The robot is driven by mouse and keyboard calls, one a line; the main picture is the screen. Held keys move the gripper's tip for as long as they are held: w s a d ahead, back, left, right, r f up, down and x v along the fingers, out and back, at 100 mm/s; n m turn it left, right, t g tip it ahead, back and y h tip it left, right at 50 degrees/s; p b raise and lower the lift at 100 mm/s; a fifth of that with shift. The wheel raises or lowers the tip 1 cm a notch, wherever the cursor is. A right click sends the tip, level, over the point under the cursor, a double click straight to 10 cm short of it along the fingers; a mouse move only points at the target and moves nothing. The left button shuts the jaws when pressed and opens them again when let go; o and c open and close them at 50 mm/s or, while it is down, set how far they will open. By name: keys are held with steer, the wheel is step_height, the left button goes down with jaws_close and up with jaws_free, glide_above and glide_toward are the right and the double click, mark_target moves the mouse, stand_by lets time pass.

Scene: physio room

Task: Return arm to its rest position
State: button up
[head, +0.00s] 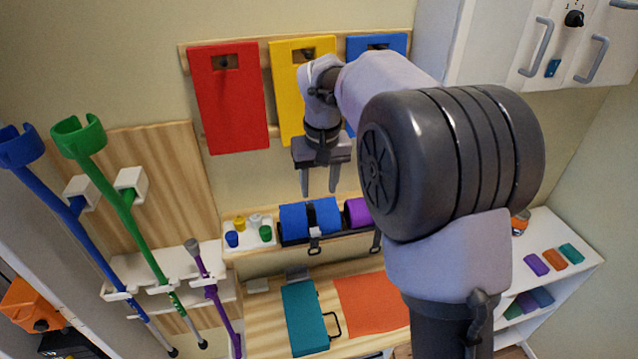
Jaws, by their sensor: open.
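My gripper (319,182) hangs from my arm in the upper middle of the head view, fingers pointing down. Its two fingers are apart and nothing is between them. It is in front of the wall below the yellow board (291,120), above the shelf with the blue rolls (296,217). My arm is bent, and its large dark joint covers much of the right middle of the view. It hides part of the shelf and the bench behind it.
A red board (229,100) and a blue board (372,44) hang beside the yellow one. Blue (75,230) and green (130,220) crutches stand at left. A teal case (304,318) and an orange mat (371,304) lie on the bench (262,320). A white cabinet (500,50) is at upper right.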

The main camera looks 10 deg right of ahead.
stand_by(0.3)
steer(key=s+a+f+m+t+y+b, duration=0.1)
steer(key=s+a+f+m+t+b, duration=0.1)
steer(key=s+f+b, duration=1.2)
steer(key=s+a+f+m+t+y+b, duration=0.1)
steer(key=s+a+f+m+t+b, duration=0.1)
steer(key=s+f+b, duration=1.2)
steer(key=s+b, duration=0.2)
steer(key=b, duration=0.2)
steer(key=shift+f, duration=0.2)
